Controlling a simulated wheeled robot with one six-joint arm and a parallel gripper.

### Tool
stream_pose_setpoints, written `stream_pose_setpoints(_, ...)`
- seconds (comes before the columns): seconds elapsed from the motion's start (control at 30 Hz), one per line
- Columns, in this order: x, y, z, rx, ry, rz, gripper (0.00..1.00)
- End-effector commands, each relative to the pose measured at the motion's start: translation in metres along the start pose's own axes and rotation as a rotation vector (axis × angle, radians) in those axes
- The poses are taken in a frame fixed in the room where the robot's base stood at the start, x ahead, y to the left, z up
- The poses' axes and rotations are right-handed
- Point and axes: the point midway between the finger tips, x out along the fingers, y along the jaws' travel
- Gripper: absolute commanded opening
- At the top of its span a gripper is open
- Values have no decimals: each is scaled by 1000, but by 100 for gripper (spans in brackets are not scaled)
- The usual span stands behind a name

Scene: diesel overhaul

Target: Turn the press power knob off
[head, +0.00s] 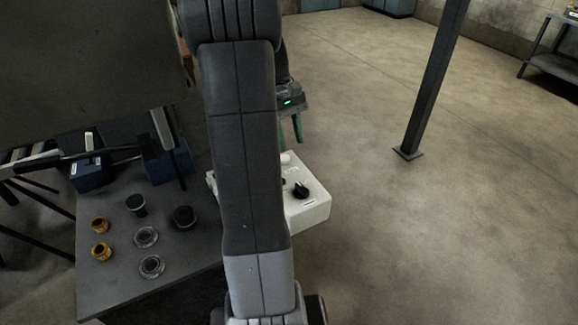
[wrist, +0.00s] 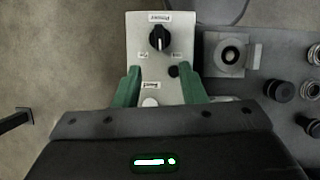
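The white control box (wrist: 136,36) carries a black knob (wrist: 159,39) near its far end in the wrist view. The knob has a pale pointer mark that looks roughly upright in that view. Small labels sit around it, too blurred to read surely. In the head view the knob (head: 301,190) shows on the box (head: 312,211), right of my arm, which hides part of the box. My gripper (wrist: 160,73) has two green fingers, spread apart and empty, with the knob ahead of the gap. In the head view the gripper (head: 290,138) shows behind the box.
A small dark button (wrist: 173,71) and a round white button (wrist: 150,102) are on the box. A grey bench (head: 120,200) holds several rings and dark plugs, and blue blocks (head: 90,175). A dark post (head: 436,80) stands right. The floor between is clear.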

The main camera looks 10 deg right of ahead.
Motion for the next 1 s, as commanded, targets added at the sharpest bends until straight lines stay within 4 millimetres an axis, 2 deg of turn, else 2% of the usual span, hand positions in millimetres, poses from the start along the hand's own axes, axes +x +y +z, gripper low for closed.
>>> stream_pose_setpoints(0.13,6,2,-2,-6,-8,-2,37)
stream_pose_setpoints(0.23,20,1,-2,-5,-9,-3,37)
stream_pose_setpoints(0.7,114,1,0,-5,-9,-3,37)
stream_pose_setpoints(0.83,129,1,-1,-5,-7,-2,37)
stream_pose_setpoints(1.0,137,1,-1,-4,-4,-1,37)
